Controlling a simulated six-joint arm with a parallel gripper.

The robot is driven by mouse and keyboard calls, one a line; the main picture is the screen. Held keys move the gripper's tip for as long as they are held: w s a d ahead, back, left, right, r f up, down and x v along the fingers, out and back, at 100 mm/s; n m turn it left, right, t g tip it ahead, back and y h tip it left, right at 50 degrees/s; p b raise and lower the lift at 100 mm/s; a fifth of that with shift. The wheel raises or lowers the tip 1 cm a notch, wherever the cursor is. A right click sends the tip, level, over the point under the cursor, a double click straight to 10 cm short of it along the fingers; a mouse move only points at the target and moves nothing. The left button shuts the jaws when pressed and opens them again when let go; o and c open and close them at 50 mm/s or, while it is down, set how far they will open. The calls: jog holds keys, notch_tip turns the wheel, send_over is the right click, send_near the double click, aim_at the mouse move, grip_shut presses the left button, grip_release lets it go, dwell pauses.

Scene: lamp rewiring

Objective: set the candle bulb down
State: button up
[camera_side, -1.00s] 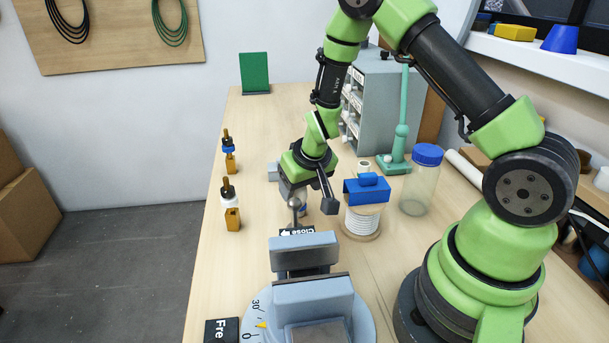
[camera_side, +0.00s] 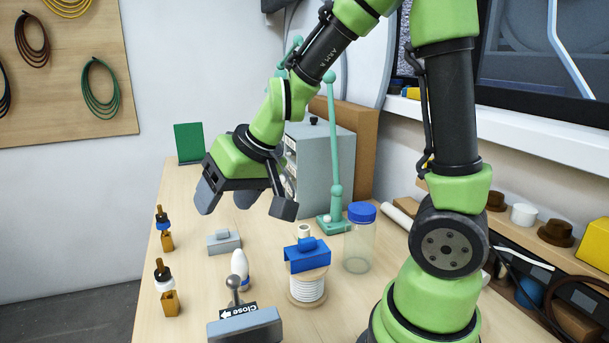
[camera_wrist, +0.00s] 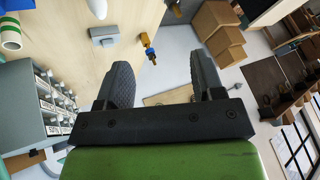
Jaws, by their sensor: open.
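The candle bulb (camera_side: 239,264) is white with a bluish lower part. In the wrist view a white rounded shape at the top edge (camera_wrist: 97,8) looks like the bulb, cut off by the frame. My gripper (camera_side: 245,203) is open and empty, above and behind the bulb and clear of it. Its two dark fingers (camera_wrist: 160,75) are spread wide in the wrist view with nothing between them.
A wire spool (camera_side: 307,286) under a blue block and a clear blue-lidded jar (camera_side: 358,245) stand to the right. A small grey block (camera_side: 224,242) lies behind. Two amber-based bottle-like pieces (camera_side: 168,290) line the left edge.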

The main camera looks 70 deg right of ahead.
jog(key=s+a+r, duration=0.1)
jog(key=s+r, duration=0.3)
jog(key=s, duration=0.3)
jog(key=s+a+r, duration=0.1)
jog(key=s+r, duration=0.3)
jog(key=s, duration=0.4)
jog(key=shift+a+t+y, duration=0.3)
jog(key=shift+a, duration=0.1)
